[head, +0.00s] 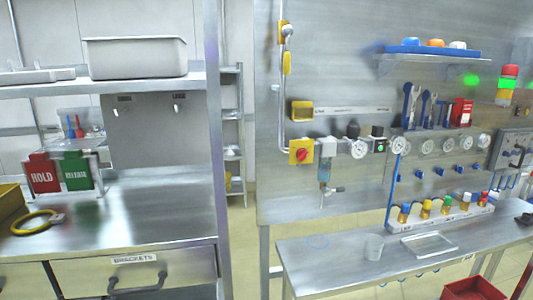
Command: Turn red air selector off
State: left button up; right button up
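The red air selector (301,153) is a round red knob on a square yellow plate, fixed to the metal wall panel right of the picture's middle. A vertical pipe comes down to it from above, and a row of fittings and gauges runs to its right. The knob's exact pointing direction is too small to tell. Neither of my grippers is in the head view.
A metal counter (120,215) with drawers is at left. A red bin (474,288) sits at bottom right.

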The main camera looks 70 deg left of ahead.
aim_at(302, 154)
jog(key=u, duration=2)
